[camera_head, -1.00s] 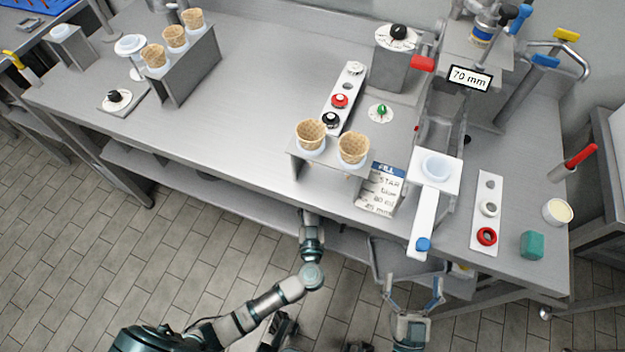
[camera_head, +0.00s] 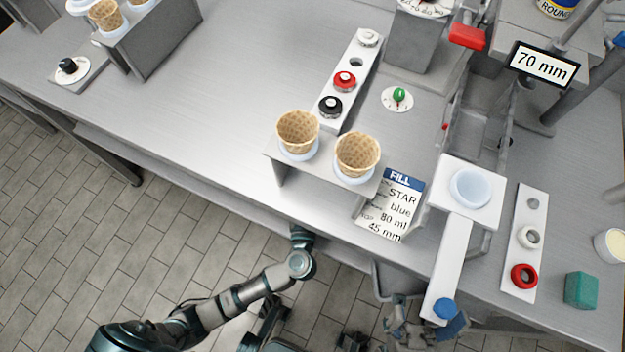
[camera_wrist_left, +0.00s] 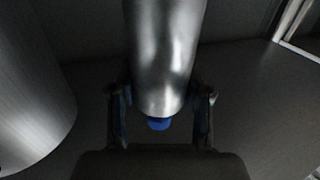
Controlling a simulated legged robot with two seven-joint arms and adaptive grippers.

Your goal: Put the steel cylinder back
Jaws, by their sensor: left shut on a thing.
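In the left wrist view my left gripper (camera_wrist_left: 161,112) is shut on a steel cylinder (camera_wrist_left: 167,50). The cylinder is shiny, with a blue tip (camera_wrist_left: 158,124) at its near end, and it lies between the two fingers. In the head view my left arm reaches the front edge of the bench, where the bench hides the gripper and the cylinder. My right gripper (camera_head: 424,325) is at the bench's front edge, its fingers apart on either side of a white lever with a blue knob (camera_head: 444,308), which partly covers it.
A second, wider steel cylinder (camera_wrist_left: 30,85) stands left of the held one in the wrist view. On the bench are a cone stand (camera_head: 278,172) with two cones, a FILL card (camera_head: 390,205), a strip with rings (camera_head: 520,255) and a green block (camera_head: 580,290). The bench's left middle is clear.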

